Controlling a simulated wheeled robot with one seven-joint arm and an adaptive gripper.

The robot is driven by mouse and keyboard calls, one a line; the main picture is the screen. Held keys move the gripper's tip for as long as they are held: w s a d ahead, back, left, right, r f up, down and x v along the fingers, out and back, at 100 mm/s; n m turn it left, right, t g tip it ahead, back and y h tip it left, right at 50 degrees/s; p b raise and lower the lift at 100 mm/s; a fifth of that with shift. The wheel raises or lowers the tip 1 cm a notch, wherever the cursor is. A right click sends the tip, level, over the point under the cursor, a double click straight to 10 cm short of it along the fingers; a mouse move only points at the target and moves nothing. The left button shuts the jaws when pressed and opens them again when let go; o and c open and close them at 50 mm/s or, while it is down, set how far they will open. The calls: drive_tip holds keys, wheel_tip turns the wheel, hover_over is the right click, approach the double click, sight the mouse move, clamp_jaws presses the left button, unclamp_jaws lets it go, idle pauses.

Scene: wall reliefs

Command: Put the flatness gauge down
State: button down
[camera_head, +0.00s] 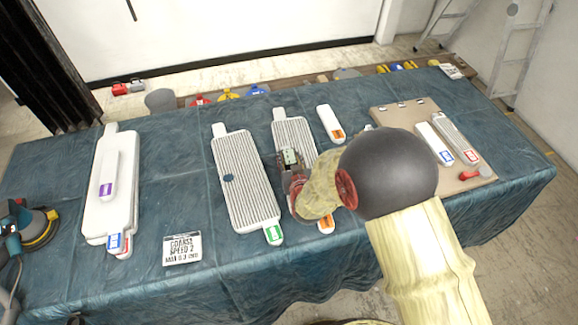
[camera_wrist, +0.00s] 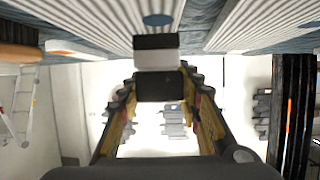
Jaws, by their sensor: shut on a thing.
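My gripper (camera_head: 292,178) is over the second ribbed panel (camera_head: 296,132), right of the table's middle. In the wrist view my gripper (camera_wrist: 158,95) is shut on a small block with dark and white bands, which I take to be the flatness gauge (camera_wrist: 156,60). In the head view the gauge (camera_head: 290,157) shows a small pale greenish face at the fingertips. My arm hides the lower part of that panel. I cannot tell whether the gauge touches the panel.
Another ribbed panel (camera_head: 246,180) with a blue disc (camera_head: 228,178) lies to the left. White boards (camera_head: 110,205) lie further left, near a sander (camera_head: 38,232). A sign (camera_head: 182,249) lies in front. A brown board (camera_head: 400,112) holds narrow pieces at right. Blue cloth (camera_head: 170,165) is bare between these.

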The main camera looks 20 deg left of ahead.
drive_tip(key=shift+w+a+f, duration=0.1)
drive_tip(key=shift+w+f, duration=0.05)
drive_tip(key=shift+f, duration=0.05)
drive_tip(key=shift+w+f+b, duration=0.15)
drive_tip(key=shift+f+b, duration=0.55)
drive_tip(key=shift+f, duration=0.95)
drive_tip(key=shift+f, duration=0.2)
drive_tip(key=c, duration=1.3)
unclamp_jaws()
drive_tip(key=shift+o, duration=0.2)
drive_tip(key=shift+r, duration=0.15)
drive_tip(key=shift+s+r, duration=0.2)
drive_tip(key=p+v, duration=0.2)
drive_tip(key=v, duration=0.9)
drive_tip(key=shift+s+p, duration=0.25)
drive_tip(key=shift+p, duration=0.05)
